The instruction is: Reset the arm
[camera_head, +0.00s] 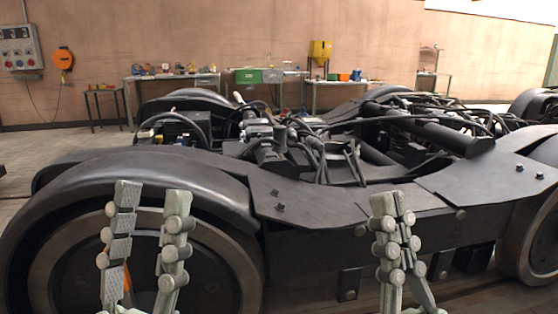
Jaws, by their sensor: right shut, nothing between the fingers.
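My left gripper (153,192) points up at the lower left of the head view, in front of the wheel of the bogie. Its two fingers stand apart with nothing between them. My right gripper (393,202) points up right of centre, in front of the bogie's side frame. Its fingers are close together and hold nothing. Both grippers are grey-green with round joint pins. The lower parts of both arms are cut off by the bottom edge.
A large dark tram bogie (340,230) fills the middle, with wheels at left and right and hoses on top. Behind it stand workbenches with a green box (248,76) and a yellow hopper (320,50). A control box (20,47) hangs on the wall.

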